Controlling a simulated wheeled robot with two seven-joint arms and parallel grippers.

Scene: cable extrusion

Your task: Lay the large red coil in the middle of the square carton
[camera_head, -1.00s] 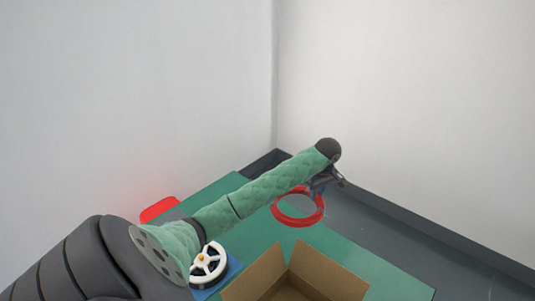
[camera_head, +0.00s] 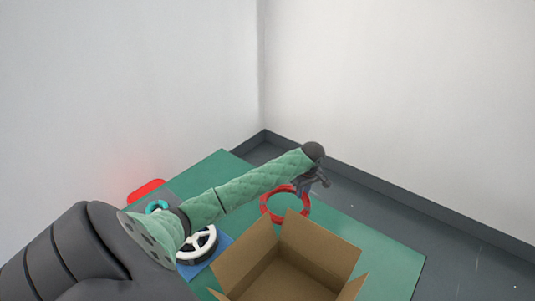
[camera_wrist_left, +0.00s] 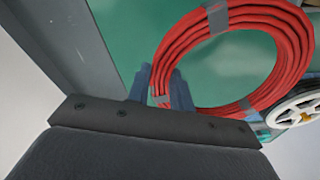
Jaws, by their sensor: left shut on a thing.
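The large red coil (camera_head: 264,207) hangs from my left gripper (camera_head: 312,184) behind the carton in the head view. In the left wrist view the coil (camera_wrist_left: 296,50) is a thick ring of red cable with grey ties. My left gripper (camera_wrist_left: 160,90) is shut on the near part of its ring, at a grey tie. The square carton (camera_head: 243,258) is open, with its flaps spread, at the bottom of the head view, nearer than the coil. My right gripper is not in view.
A black and white reel (camera_head: 200,243) lies on a blue mat (camera_head: 222,243) left of the carton. A teal ring (camera_head: 157,206) and a red object (camera_head: 147,190) are farther left. The green table (camera_head: 385,254) is bare right of the carton.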

